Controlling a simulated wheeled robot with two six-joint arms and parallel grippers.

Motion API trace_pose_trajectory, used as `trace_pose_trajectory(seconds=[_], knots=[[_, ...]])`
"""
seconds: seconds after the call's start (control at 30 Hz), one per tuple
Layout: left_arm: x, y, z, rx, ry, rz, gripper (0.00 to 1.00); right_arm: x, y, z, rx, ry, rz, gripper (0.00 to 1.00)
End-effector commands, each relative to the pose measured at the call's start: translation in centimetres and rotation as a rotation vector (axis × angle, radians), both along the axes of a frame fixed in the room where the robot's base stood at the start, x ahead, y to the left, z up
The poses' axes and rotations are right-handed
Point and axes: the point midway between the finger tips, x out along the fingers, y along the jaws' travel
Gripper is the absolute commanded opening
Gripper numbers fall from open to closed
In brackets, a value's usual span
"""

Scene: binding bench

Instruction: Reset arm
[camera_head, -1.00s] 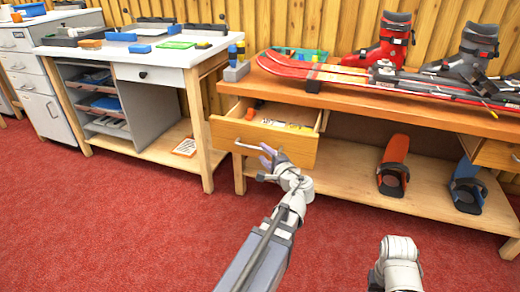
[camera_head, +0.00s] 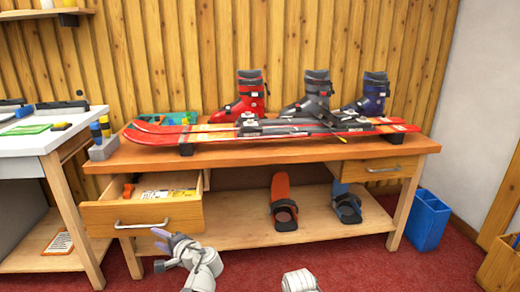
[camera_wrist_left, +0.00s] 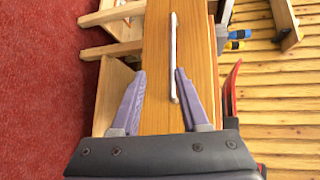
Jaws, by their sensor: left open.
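My left gripper (camera_head: 165,240) is open and empty, in front of and below the open drawer (camera_head: 170,213) at the left of the wooden bench. In the left wrist view its two purple fingers (camera_wrist_left: 155,95) are spread apart, with the drawer front (camera_wrist_left: 157,60) and its pale bar handle (camera_wrist_left: 173,60) beyond them. The handle is not between closed fingers. A white part of my right arm (camera_head: 300,281) shows at the bottom of the head view; its gripper is not visible.
Red skis (camera_head: 210,135) lie on the bench top with a red boot (camera_head: 245,95), a grey boot (camera_head: 312,95) and a dark blue boot (camera_head: 372,95) behind. Bindings (camera_head: 284,205) stand on the lower shelf. A blue bin (camera_head: 427,220) stands right. Red carpet (camera_head: 350,265) lies in front.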

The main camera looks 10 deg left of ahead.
Motion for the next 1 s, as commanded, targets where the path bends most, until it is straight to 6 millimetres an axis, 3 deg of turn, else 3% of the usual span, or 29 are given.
trace_pose_trajectory(seconds=[0.17,0.3,0.4,0.7,1.0], knots=[[-2.2,-6.9,-3.3,-0.362,0.032,0.067,0.45,0.0,0.0,3.3,-0.001,0.0,0.004,0.5],[-5.4,-14.4,-6.6,-0.666,0.137,0.139,0.45,0.0,0.0,5.3,-0.001,0.001,0.007,0.5],[-8.0,-19.3,-8.0,-0.83,0.231,0.182,0.45,0.0,0.0,6.4,-0.002,0.001,0.009,0.5],[-15.4,-30.6,-8.2,-1.138,0.519,0.269,0.45,0.0,-0.1,8.8,-0.002,0.002,0.012,0.5],[-15.3,-30.4,-1.1,-1.14,0.514,0.274,0.45,0.0,0.0,15.9,-0.001,0.003,0.01,0.5]])
